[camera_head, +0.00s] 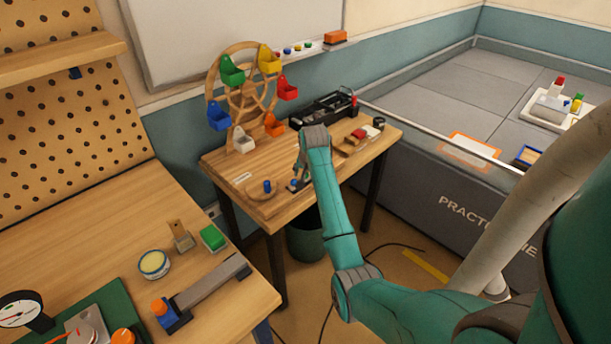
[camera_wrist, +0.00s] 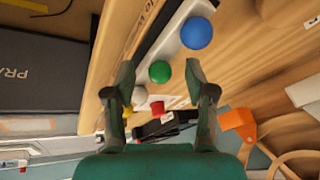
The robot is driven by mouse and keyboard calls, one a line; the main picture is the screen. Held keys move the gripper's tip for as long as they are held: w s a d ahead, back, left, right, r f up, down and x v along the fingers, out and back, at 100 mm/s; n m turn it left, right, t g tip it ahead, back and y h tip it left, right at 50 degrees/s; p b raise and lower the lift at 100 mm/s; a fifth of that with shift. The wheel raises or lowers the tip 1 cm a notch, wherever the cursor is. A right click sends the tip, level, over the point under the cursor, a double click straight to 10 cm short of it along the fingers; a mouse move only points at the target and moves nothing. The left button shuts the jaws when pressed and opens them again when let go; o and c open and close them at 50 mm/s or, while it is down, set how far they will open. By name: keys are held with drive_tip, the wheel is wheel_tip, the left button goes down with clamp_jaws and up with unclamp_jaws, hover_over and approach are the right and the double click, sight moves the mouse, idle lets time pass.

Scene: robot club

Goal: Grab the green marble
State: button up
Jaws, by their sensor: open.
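The green marble (camera_wrist: 160,71) shows in the wrist view, in line with several coloured balls along a pale, narrow tray near the table's edge. In the head view my gripper (camera_head: 298,178) is low over the front of the small wooden table (camera_head: 232,166); the green marble cannot be made out there.
A wooden wheel with coloured buckets (camera_head: 244,95) stands at the table's back left. A black device (camera_head: 325,107) is at the back, and small blocks (camera_head: 351,139) lie right of my arm. A workbench (camera_head: 90,235) with tools stands at the left. A red object (camera_wrist: 157,108) is near the white ball.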

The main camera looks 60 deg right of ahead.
drive_tip(key=c, duration=1)
drive_tip(key=shift+o, duration=0.2)
